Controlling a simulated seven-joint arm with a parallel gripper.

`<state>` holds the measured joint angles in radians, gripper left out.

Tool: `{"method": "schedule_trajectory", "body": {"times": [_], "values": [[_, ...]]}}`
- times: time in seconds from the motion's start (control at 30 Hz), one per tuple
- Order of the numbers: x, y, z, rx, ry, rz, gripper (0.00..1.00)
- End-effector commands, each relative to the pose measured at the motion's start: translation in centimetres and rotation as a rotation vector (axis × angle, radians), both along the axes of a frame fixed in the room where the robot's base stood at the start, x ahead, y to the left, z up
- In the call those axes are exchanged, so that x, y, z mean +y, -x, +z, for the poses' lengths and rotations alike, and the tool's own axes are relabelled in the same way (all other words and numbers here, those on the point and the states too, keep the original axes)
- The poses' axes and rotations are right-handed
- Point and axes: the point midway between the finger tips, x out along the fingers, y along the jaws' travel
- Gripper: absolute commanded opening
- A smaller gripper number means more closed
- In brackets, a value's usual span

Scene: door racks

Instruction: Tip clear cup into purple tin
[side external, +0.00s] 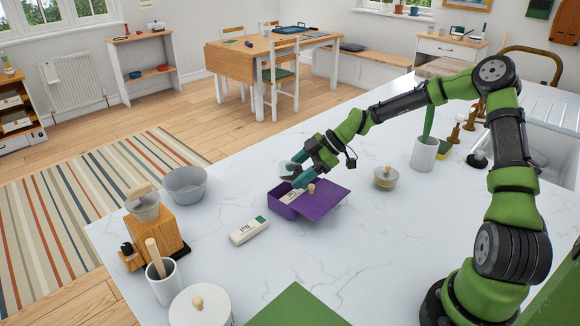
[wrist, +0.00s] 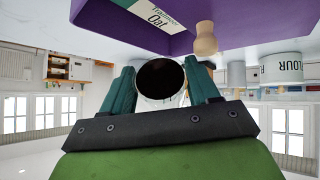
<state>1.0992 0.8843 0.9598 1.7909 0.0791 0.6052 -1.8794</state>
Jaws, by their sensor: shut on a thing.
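The purple tin (side external: 283,211) stands on the white counter with its top open. Its purple lid (side external: 325,204), with a wooden knob, lies beside it on the right, against or partly over its rim. A white-and-green packet (side external: 292,196) marked "Oat" shows inside the tin. My gripper (side external: 292,176) is shut on the clear cup (side external: 286,168), just above the tin's far side. In the wrist view the cup (wrist: 160,100) sits between the teal fingers, tilted, with its round mouth showing dark. The purple tin (wrist: 120,25) fills the upper part there. The cup's contents cannot be made out.
Another white-and-green packet (side external: 249,231) lies left of the tin. A lidded jar (side external: 385,180) stands right. The counter between these is clear.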

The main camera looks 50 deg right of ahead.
Motion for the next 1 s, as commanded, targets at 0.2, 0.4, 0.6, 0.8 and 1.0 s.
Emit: {"method": "schedule_trajectory", "body": {"times": [0.2, 0.4, 0.6, 0.8, 1.0], "values": [[0.0, 0.0, 1.8, -0.004, 0.002, 0.000, 0.26], [0.0, 0.0, 3.5, -0.001, 0.003, 0.000, 0.26], [0.0, 0.0, 4.1, -0.001, -0.001, 0.000, 0.26], [0.0, 0.0, 4.1, 0.000, 0.001, 0.001, 0.26], [1.6, -0.2, 4.2, 0.032, 0.076, 0.034, 0.26]]}}
